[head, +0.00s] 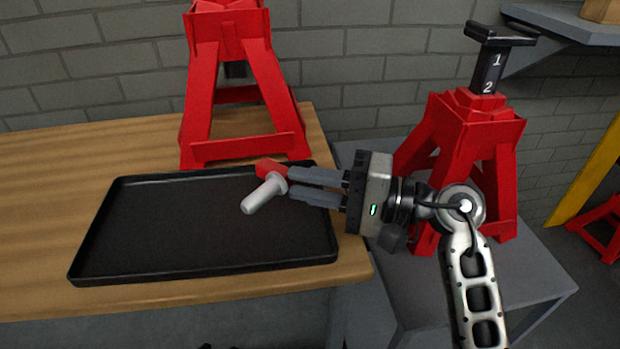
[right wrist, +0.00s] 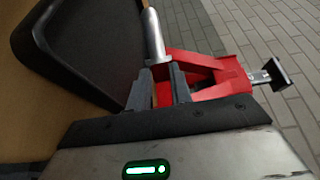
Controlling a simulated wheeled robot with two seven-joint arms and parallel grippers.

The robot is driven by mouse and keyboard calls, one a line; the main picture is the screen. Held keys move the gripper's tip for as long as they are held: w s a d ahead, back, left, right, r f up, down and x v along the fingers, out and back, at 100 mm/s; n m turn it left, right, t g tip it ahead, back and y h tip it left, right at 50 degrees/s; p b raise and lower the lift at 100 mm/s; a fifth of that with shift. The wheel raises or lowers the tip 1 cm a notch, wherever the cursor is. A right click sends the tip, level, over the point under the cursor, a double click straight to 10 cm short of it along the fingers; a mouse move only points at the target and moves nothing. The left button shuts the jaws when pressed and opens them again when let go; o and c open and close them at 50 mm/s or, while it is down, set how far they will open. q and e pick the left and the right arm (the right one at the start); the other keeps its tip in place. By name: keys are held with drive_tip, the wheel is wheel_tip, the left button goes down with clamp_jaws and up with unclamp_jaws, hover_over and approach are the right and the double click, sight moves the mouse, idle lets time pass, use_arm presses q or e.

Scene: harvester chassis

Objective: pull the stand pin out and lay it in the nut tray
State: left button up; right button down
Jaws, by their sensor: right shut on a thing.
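The stand pin (head: 262,195) is a light grey rod with a collar and a red end. My right gripper (head: 290,183) is shut on it and holds it over the right part of the black nut tray (head: 170,230). The rod points down and to the left in the head view. In the right wrist view the pin (right wrist: 153,36) stands out beyond the fingers (right wrist: 157,88), with the tray (right wrist: 85,40) to its left. The visible tray floor is bare. I cannot tell how high the pin is above it. My left gripper is not in view.
A red jack stand (head: 205,120) stands on the wooden bench (head: 40,180) behind the tray. Another red stand (head: 465,140), with a black post marked 1 and 2, stands on a grey table (head: 535,275) at right, behind my right arm. A grey shelf (head: 570,25) juts out upper right.

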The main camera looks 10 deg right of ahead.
drive_tip(key=c, duration=1.2)
unclamp_jaws()
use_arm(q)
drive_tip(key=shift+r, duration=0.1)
use_arm(e)
drive_tip(key=shift+o, duration=0.2)
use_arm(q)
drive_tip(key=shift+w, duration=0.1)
use_arm(e)
drive_tip(key=shift+f, duration=0.1)
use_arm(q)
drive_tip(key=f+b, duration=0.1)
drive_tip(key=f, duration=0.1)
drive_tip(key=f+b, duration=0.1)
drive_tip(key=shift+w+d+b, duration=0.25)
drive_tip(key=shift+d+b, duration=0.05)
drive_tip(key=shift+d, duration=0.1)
use_arm(e)
drive_tip(key=v, duration=1.6)
drive_tip(key=shift+r, duration=0.3)
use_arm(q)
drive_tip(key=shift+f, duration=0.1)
use_arm(e)
drive_tip(key=shift+r, duration=0.1)
